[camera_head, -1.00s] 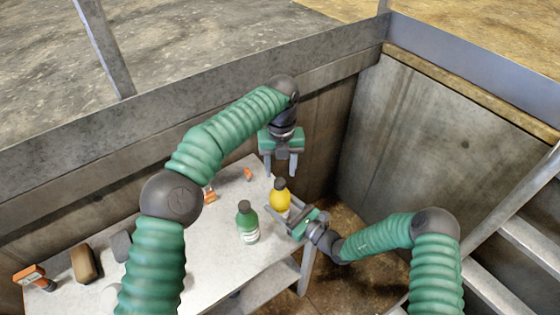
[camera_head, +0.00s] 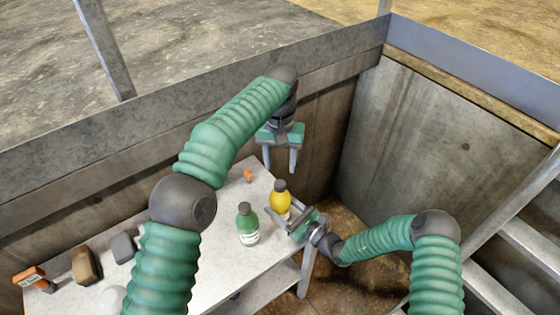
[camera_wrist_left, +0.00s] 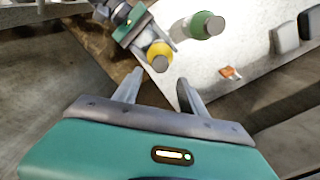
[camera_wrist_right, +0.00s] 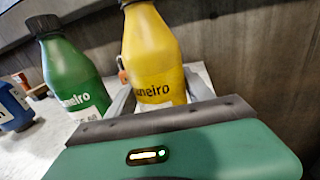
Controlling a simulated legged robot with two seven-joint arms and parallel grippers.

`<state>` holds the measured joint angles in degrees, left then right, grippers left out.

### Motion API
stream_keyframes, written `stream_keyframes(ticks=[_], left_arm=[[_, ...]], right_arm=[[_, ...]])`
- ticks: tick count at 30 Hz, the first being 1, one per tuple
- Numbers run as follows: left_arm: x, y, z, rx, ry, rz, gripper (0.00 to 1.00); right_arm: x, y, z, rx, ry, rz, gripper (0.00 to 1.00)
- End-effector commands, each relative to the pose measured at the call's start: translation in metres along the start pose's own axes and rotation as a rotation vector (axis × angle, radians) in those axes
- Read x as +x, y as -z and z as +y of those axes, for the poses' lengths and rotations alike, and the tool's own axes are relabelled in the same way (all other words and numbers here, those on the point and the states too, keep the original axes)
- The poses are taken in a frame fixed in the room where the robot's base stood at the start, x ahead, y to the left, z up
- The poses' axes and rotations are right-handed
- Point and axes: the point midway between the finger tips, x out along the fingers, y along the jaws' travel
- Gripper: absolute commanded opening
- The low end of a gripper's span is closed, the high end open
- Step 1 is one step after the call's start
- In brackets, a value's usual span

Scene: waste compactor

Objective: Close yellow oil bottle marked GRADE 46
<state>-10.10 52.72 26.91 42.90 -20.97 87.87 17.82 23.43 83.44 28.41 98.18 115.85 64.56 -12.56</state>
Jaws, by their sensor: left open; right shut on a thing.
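The yellow oil bottle (camera_head: 280,202) stands upright near the table's right corner, with a dark cap (camera_head: 279,185) on its neck. My right gripper (camera_head: 283,214) is shut on the bottle's body from the right side. The bottle also fills the middle of the right wrist view (camera_wrist_right: 155,62), where its lower label is hidden by the gripper. My left gripper (camera_head: 280,168) is open, fingers pointing down, above and behind the bottle. In the left wrist view the cap (camera_wrist_left: 160,63) lies just beyond the open fingertips, apart from them. No grade marking is readable.
A small orange item (camera_head: 248,176) lies at the table's back. A brown block (camera_head: 86,264), a grey block (camera_head: 123,247) and an orange tool (camera_head: 32,278) are at left. Concrete walls (camera_head: 440,140) stand behind.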

Motion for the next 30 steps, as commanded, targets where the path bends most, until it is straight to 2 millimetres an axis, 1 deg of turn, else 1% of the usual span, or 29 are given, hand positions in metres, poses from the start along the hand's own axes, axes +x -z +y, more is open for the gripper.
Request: stream_keyframes(ticks=[2, 9, 13, 17, 21, 24, 27, 30], left_arm=[[0.0, 0.0, 0.0, -0.024, -0.001, 0.001, 0.49], [0.0, 0.0, 0.0, -0.023, 0.0, 0.001, 0.49], [0.007, 0.0, 0.0, -0.023, 0.001, -0.001, 0.49], [0.026, -0.001, -0.001, -0.023, 0.001, -0.003, 0.49], [0.051, -0.001, 0.0, -0.021, 0.0, -0.003, 0.49], [0.066, 0.0, 0.0, -0.022, 0.0, -0.002, 0.49], [0.075, 0.0, -0.001, -0.023, 0.0, -0.001, 0.49], [0.079, 0.0, 0.0, -0.022, 0.0, 0.001, 0.49]], right_arm=[[0.0, 0.0, 0.0, 0.0, 0.001, 0.001, 0.0], [0.0, 0.0, 0.0, 0.0, 0.001, 0.001, 0.0], [0.0, 0.0, 0.0, 0.0, 0.001, 0.001, 0.0], [0.0, 0.0, 0.0, 0.0, 0.001, 0.001, 0.0], [0.0, 0.0, 0.0, 0.0, 0.001, 0.0, 0.0], [0.0, 0.0, 0.0, 0.0, 0.001, 0.0, 0.0], [0.0, 0.0, 0.0, 0.0, 0.001, 0.0, 0.0], [0.0, 0.0, 0.0, 0.0, 0.001, 0.0, 0.0]])
